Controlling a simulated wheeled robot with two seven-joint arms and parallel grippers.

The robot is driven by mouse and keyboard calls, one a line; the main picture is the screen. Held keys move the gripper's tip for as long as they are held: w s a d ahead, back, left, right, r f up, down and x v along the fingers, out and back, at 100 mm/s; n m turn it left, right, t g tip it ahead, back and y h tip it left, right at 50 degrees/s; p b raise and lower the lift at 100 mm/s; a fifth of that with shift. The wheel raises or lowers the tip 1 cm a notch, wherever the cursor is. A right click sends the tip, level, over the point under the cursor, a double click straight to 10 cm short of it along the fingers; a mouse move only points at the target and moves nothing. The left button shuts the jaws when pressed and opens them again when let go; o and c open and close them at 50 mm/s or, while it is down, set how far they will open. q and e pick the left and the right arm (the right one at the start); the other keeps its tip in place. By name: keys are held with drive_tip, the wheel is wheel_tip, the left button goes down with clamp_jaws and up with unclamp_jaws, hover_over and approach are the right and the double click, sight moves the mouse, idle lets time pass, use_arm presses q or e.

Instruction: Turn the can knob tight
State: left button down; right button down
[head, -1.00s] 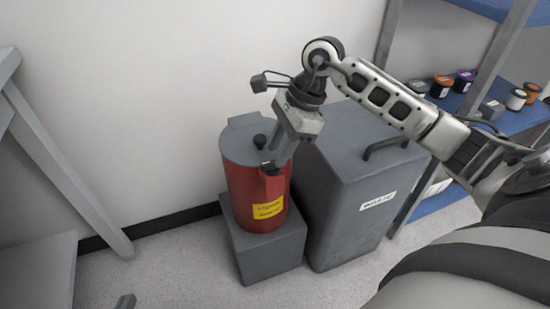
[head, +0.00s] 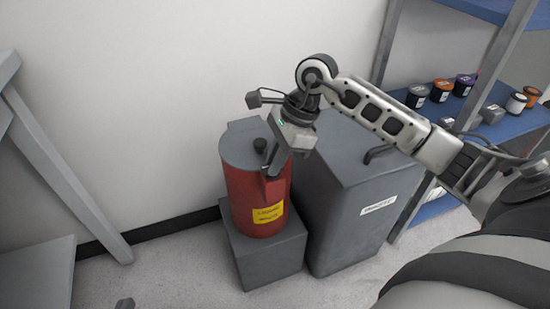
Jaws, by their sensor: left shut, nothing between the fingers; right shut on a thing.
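The red can (head: 242,195) with a grey lid (head: 240,150) and a yellow label stands upright on a grey block. A black round knob (head: 260,146) sticks up from the lid, just behind the fingers and apparently apart from them. My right gripper (head: 269,172) reaches down at the can's front right rim. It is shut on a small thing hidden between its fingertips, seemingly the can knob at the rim.
A grey waste bin (head: 345,215) with a handle and white label stands close to the can's right. A blue shelf (head: 480,125) with small jars is at the right. A grey table frame (head: 70,180) stands at the left. The floor between the frame and the block is clear.

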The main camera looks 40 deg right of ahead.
drive_tip(key=m+t, duration=0.1)
drive_tip(key=m, duration=0.2)
drive_tip(key=shift+s+m+h, duration=0.1)
drive_tip(key=shift+m+h, duration=0.2)
drive_tip(key=shift+m, duration=0.1)
drive_tip(key=m+t, duration=0.1)
drive_tip(key=m, duration=0.1)
drive_tip(key=m+h+b, duration=0.1)
drive_tip(key=m, duration=0.2)
drive_tip(key=shift+s+a+t, duration=0.1)
drive_tip(key=shift+a+t, duration=0.05)
drive_tip(key=shift+t, duration=0.25)
drive_tip(key=m+h, duration=0.1)
drive_tip(key=m, duration=0.2)
drive_tip(key=shift+a, duration=0.1)
drive_tip(key=m+h, duration=0.1)
drive_tip(key=m, duration=0.1)
drive_tip(key=shift+m+t+b, duration=0.3)
drive_tip(key=shift+b, duration=0.05)
use_arm(q)
drive_tip(key=shift+d+r+t+h, duration=0.2)
drive_tip(key=shift+r+t+h, duration=0.25)
drive_tip(key=shift+r, duration=0.35)
use_arm(e)
drive_tip(key=shift+a+m+h, duration=0.1)
drive_tip(key=shift+m+h, duration=0.6)
drive_tip(key=shift+m, duration=0.5)
use_arm(q)
drive_tip(key=shift+s, duration=0.1)
drive_tip(key=shift+f, duration=0.1)
